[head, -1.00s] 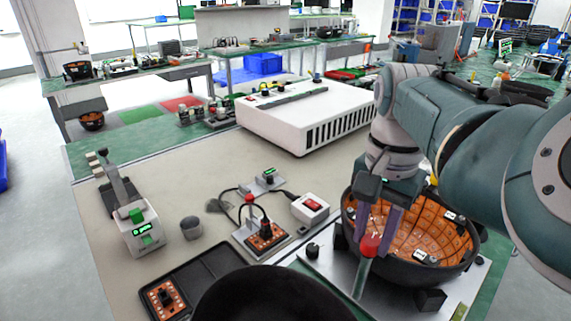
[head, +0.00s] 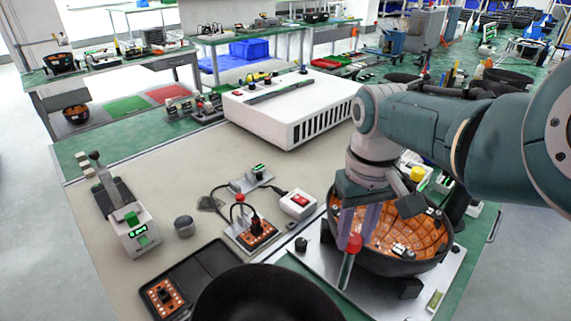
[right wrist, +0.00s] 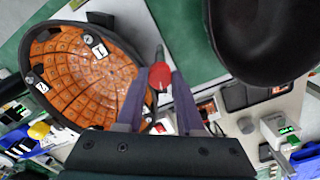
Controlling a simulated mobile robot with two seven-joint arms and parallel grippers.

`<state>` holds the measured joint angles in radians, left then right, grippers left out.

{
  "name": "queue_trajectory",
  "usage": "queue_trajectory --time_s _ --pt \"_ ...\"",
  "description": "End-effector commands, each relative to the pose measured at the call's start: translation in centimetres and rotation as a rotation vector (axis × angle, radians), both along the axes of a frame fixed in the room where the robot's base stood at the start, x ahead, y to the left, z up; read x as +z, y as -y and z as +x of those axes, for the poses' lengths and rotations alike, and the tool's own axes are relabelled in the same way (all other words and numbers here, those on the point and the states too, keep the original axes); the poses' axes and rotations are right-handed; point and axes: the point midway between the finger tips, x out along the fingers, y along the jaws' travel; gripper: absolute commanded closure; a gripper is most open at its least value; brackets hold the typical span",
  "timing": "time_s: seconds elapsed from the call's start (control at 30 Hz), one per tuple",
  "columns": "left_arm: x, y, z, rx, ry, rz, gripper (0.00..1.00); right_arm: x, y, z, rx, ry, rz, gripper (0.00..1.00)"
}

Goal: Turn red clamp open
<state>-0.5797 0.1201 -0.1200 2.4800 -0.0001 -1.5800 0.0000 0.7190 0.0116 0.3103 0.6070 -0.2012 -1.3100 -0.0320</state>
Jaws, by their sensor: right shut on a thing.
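The red clamp (head: 354,243) has a red cap and a grey-green bar. It stands at the left front rim of a black bowl with an orange tiled inside (head: 400,225), on a metal plate. My right gripper (head: 356,236) comes down from above and is shut on the clamp's red cap. In the right wrist view the red cap (right wrist: 160,76) sits between the two finger ends, with the bar pointing away, beside the orange bowl (right wrist: 75,65). The clamp's base is hidden. My left gripper is not in view.
A large dark bowl shape (head: 275,298) fills the bottom middle. Left of the plate are a board with a red-topped lever (head: 252,232), a red-switch box (head: 298,203) and a black tray (head: 200,272). A white cabinet (head: 290,115) stands behind. The bench between is partly clear.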

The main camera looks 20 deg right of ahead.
Motion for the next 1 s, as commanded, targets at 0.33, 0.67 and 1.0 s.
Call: queue_trajectory --time_s 0.33,0.67,1.0 --pt "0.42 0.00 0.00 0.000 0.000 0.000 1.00 0.09 0.04 0.07 0.183 0.002 -0.001 1.00" --pt "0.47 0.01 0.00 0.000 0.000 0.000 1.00 0.05 0.00 0.07 0.235 0.002 -0.001 1.00" --pt "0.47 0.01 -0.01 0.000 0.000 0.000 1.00 0.05 0.00 0.09 0.235 0.003 0.000 0.62"
